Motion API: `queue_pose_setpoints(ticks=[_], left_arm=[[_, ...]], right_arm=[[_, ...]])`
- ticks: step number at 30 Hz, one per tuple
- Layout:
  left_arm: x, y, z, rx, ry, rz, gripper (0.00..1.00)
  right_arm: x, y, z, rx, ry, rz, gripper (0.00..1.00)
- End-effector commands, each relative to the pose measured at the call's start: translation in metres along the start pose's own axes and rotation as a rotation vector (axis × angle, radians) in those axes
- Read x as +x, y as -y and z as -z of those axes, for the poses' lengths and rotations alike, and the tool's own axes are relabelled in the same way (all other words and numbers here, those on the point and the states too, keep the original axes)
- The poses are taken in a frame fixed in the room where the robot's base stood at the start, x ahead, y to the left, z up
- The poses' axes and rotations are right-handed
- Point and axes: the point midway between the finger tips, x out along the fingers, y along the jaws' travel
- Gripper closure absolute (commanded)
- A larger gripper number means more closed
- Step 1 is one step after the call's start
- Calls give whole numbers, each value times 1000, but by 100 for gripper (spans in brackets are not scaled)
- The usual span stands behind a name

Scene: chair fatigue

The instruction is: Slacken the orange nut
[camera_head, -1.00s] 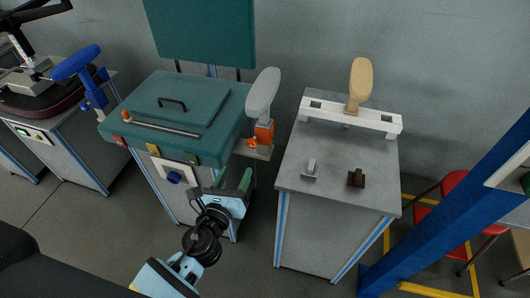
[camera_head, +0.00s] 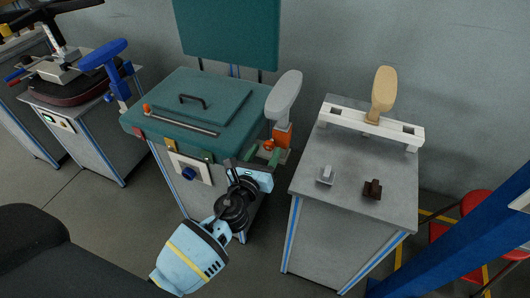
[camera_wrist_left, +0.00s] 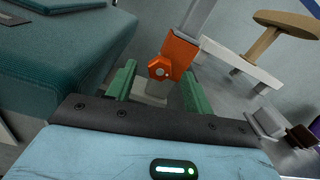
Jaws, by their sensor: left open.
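The orange nut (camera_head: 269,145) sits on the front of an orange clamp block (camera_head: 282,135) below a grey pad on a post (camera_head: 284,95), at the right side of the teal machine. In the left wrist view the nut (camera_wrist_left: 160,69) is a hexagon with a pale centre. My left gripper (camera_head: 263,156) is open, its green fingers just in front of the nut. In the left wrist view the fingers stand left and right of the nut with gaps on both sides; contact does not show. My right gripper is not in view.
The teal machine (camera_head: 160,120) with its lidded top stands close on the left of my gripper. A grey table (camera_head: 340,155) on the right carries a white rail (camera_head: 345,116), a tan pad (camera_head: 384,88) and two small blocks. A blue clamp (camera_head: 105,57) stands far left.

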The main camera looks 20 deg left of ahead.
Motion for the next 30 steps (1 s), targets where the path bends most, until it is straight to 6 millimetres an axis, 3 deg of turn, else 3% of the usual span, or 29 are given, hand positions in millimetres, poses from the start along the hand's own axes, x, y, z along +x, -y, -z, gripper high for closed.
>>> queue_pose_setpoints(ticks=[11, 21, 30], left_arm=[[6, 0, 0, -1, 0, 0, 48], [6, 0, 0, -1, 0, 0, 93], [6, 0, 0, -36, 0, -1, 93]], right_arm=[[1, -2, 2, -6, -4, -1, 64], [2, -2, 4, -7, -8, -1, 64], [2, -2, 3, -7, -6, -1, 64]])
